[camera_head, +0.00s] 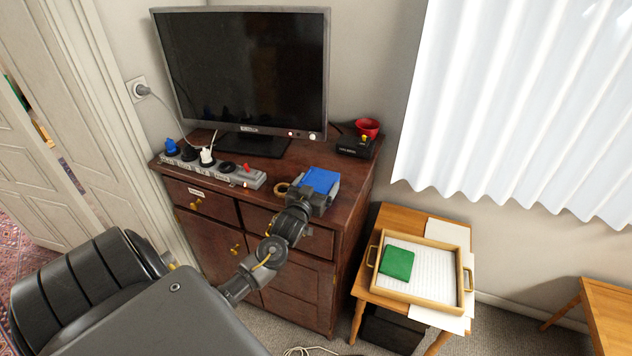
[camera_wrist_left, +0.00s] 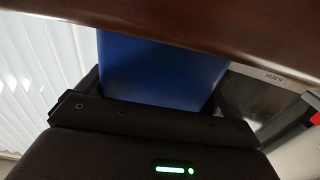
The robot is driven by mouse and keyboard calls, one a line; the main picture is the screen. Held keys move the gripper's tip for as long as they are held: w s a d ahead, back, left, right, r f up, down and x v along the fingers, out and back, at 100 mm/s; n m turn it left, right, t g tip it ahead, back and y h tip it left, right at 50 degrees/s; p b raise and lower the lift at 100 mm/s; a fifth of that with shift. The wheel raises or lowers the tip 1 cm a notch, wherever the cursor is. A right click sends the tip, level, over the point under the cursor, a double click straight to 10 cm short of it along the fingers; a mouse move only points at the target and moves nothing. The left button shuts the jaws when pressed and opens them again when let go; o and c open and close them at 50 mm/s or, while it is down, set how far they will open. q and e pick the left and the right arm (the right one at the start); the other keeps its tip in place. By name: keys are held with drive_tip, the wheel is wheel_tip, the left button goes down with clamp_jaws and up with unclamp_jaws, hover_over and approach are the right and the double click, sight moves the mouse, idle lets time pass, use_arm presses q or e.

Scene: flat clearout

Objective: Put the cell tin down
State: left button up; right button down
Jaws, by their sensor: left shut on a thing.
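The cell tin seems to be the blue box (camera_head: 321,180) at the front right edge of the brown cabinet's top. My left gripper (camera_head: 308,198) is shut on it, reaching in from the front. In the left wrist view the blue tin (camera_wrist_left: 160,70) fills the space between the jaws, and the dark wood edge (camera_wrist_left: 200,25) cuts across its far end. I cannot tell whether the tin rests on the wood or is held just above it. My right gripper is not in view.
The cabinet top (camera_head: 345,187) also holds a monitor (camera_head: 245,75), a power strip (camera_head: 215,171) with plugs, a tape roll (camera_head: 281,188), a black box (camera_head: 354,148) and a red bowl (camera_head: 367,127). A wooden tray (camera_head: 377,250) with a green item (camera_head: 397,263) stands on a small table.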

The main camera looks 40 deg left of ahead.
use_arm(q)
drive_tip(key=shift+f, duration=0.1)
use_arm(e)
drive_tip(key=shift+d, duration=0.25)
use_arm(q)
drive_tip(key=o, duration=1)
drive_tip(key=shift+f, duration=0.1)
drive_tip(key=shift+o, duration=0.2)
drive_tip(key=shift+s+d, duration=0.1)
drive_tip(key=b+v, duration=0.3)
drive_tip(key=v, duration=0.9)
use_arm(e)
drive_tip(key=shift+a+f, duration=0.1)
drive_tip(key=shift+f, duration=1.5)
